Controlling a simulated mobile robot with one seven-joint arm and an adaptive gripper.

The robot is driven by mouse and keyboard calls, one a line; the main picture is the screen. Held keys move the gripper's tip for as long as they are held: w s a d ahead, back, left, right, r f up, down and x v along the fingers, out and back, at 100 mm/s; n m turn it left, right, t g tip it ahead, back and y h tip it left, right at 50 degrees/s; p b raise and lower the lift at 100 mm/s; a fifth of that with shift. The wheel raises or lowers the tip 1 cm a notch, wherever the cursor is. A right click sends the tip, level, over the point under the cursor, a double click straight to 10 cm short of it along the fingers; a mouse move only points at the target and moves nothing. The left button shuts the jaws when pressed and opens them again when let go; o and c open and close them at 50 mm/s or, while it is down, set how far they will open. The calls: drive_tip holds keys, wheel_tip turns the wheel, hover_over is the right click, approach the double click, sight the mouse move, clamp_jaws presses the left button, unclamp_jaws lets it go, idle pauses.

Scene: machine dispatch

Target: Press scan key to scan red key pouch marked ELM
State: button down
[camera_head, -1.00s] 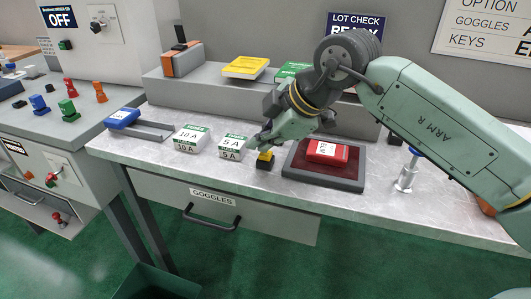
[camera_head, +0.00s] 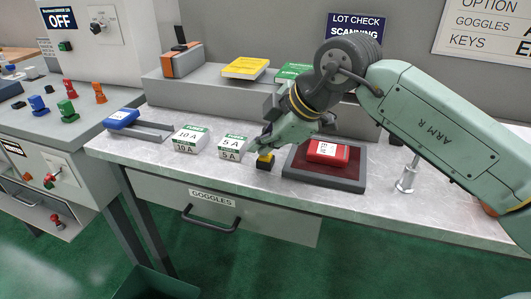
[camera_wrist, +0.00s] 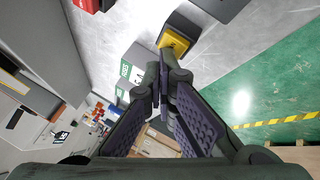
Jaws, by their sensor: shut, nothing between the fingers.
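The red key pouch (camera_head: 327,151) lies on the dark scan pad (camera_head: 350,184), its white label reading ELM. The scan key is a yellow button on a black base (camera_head: 264,165), on the bench left of the pad. My gripper (camera_head: 266,148) is shut and empty, its fingertips at the top of the yellow key and partly covering it. In the wrist view the yellow key (camera_wrist: 174,40) shows just past the closed fingertips (camera_wrist: 164,62). The display above the bench (camera_head: 354,27) reads LOT CHECK and SCANNING.
White-and-green 5 A (camera_head: 231,147) and 10 A (camera_head: 187,140) fuse boxes stand left of the key. A blue pouch (camera_head: 122,118) lies at the far left. A yellow pouch (camera_head: 245,67) lies on the raised shelf. A metal post (camera_head: 405,180) stands right of the pad.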

sight(262, 157)
drive_tip(key=shift+r+p, duration=0.4)
drive_tip(key=shift+r, duration=0.55)
wheel_tip(262, 157, up, 5)
drive_tip(key=p, duration=0.2)
drive_tip(key=shift+p, duration=0.4)
drive_tip(key=shift+s+f, duration=0.1)
idle(0.4)
